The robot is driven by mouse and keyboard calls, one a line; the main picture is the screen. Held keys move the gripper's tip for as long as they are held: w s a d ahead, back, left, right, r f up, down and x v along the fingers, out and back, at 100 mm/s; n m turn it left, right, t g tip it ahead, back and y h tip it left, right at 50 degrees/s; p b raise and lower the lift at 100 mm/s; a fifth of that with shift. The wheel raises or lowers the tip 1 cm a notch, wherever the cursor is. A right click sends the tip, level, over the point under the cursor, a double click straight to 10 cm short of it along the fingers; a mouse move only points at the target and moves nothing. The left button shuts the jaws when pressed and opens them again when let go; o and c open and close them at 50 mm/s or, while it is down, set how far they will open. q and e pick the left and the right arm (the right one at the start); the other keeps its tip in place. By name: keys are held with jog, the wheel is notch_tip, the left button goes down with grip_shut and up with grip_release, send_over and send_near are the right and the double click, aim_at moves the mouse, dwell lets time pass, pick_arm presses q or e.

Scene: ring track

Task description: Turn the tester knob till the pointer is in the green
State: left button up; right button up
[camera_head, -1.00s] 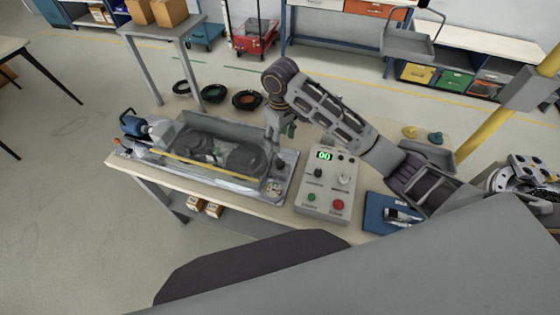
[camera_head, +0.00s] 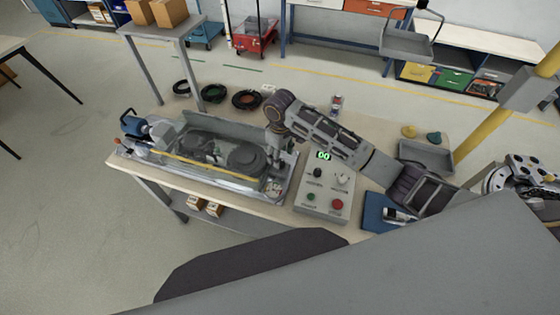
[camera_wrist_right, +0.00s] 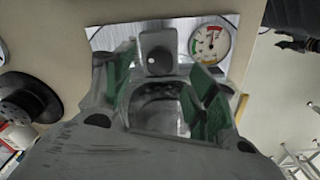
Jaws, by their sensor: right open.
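The tester panel is a bright metal plate (camera_wrist_right: 112,38) in the right wrist view. Its dark grey knob (camera_wrist_right: 157,42), with a white dot, stands at the middle of the plate. A round gauge (camera_wrist_right: 210,42) with green, yellow and red bands sits right of the knob; its pointer is too small to read surely. My right gripper (camera_wrist_right: 163,78) is open, its green-padded fingers on either side near the knob; contact cannot be told. In the head view my right gripper (camera_head: 278,168) points down at the right end of the belt machine (camera_head: 215,155). My left gripper is out of view.
A grey control box (camera_head: 322,190) with a green display, knobs and buttons stands right of the machine. A blue tray (camera_head: 375,215) and a grey bin (camera_head: 428,157) are further right. Several dark rings (camera_head: 213,93) lie at the table's back.

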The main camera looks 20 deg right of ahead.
jog(key=shift+f, duration=2.5)
jog(key=c, duration=1.1)
jog(key=shift+o, duration=0.2)
jog(key=shift+n, duration=0.4)
jog(key=n, duration=1.1)
jog(key=shift+n, duration=0.3)
